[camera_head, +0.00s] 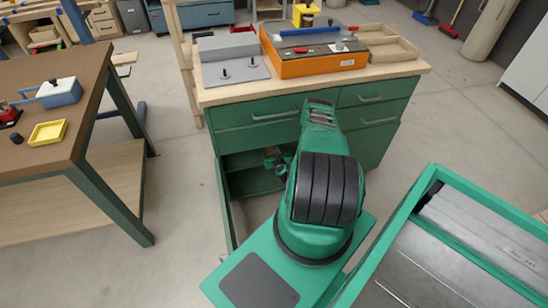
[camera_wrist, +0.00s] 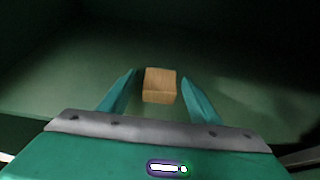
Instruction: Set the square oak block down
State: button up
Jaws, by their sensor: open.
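The square oak block (camera_wrist: 160,86) is a small light-wood block resting on the dark green floor (camera_wrist: 60,85) inside the cabinet. My gripper (camera_wrist: 159,75) is open, with one finger on each side of the block. A gap shows between the block and each finger. In the head view my arm reaches into the open lower compartment of the green workbench cabinet (camera_head: 232,141). The block is not visible there, hidden inside the cabinet or behind my arm.
The cabinet door (camera_head: 226,205) stands open at the left of the opening. On the cabinet top are an orange case (camera_head: 310,66), a grey plate (camera_head: 235,73) and a wooden tray (camera_head: 385,45). A brown-topped table (camera_head: 85,80) stands at the left, with bare floor between.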

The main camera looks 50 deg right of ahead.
jog(key=v, duration=1)
jog(key=shift+s, duration=0.2)
dwell(0.4)
